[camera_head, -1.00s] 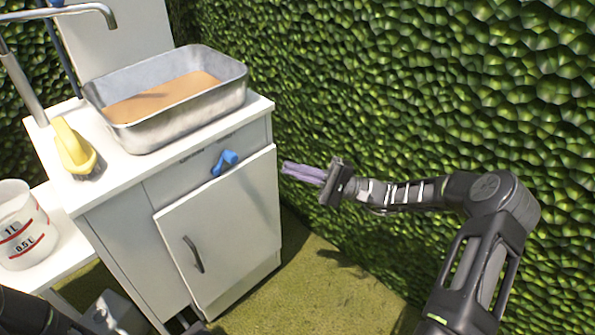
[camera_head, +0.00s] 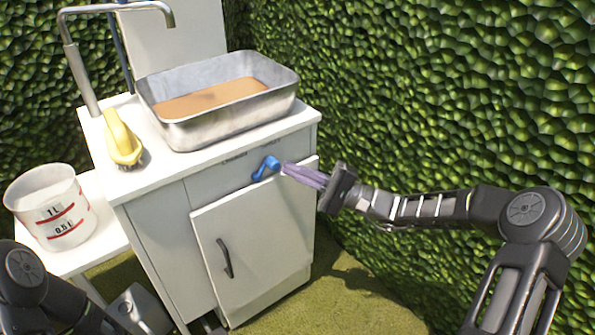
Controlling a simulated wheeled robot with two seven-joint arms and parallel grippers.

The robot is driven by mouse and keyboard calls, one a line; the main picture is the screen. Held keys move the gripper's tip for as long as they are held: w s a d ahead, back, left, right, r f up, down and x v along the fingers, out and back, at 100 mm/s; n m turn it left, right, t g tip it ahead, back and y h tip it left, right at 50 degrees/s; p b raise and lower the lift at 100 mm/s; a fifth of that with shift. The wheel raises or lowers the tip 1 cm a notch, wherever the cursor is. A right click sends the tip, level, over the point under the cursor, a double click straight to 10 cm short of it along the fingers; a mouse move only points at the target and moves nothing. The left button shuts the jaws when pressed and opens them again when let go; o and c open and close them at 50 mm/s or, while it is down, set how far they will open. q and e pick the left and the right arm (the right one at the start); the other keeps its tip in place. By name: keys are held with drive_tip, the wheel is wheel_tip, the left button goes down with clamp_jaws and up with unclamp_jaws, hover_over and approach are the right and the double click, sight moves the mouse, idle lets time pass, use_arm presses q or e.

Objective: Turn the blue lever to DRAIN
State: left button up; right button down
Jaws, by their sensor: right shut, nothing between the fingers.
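The blue lever (camera_head: 265,168) is on the front panel of the white cabinet, below the metal basin (camera_head: 218,129). Its upper right end has a round knob and its arm slants down to the left. Small lettering above it is too small to read. My right gripper (camera_head: 286,169) comes in from the right with its purple fingers shut and empty. The fingertips are just right of the lever's knob; I cannot tell whether they touch it. Only parts of my left arm show at the lower left, and its gripper is not visible.
The basin holds brown liquid. A yellow brush (camera_head: 122,140) and a tap (camera_head: 88,65) are at its left. A white measuring bucket (camera_head: 52,212) stands on a low table at the left. The cabinet door (camera_head: 258,240) is below the lever. A green hedge (camera_head: 440,90) lies behind.

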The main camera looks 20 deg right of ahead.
drive_tip(key=shift+r+n, duration=0.1)
drive_tip(key=shift+n, duration=0.2)
drive_tip(key=shift+r+n+g+p, duration=0.1)
drive_tip(key=shift+n+g+p, duration=0.2)
drive_tip(key=shift+n, duration=0.1)
drive_tip(key=shift+a+r+n+g+h+p, duration=0.15)
drive_tip(key=shift+r+n+g+h+p, duration=0.15)
drive_tip(key=shift+n+g+h, duration=0.35)
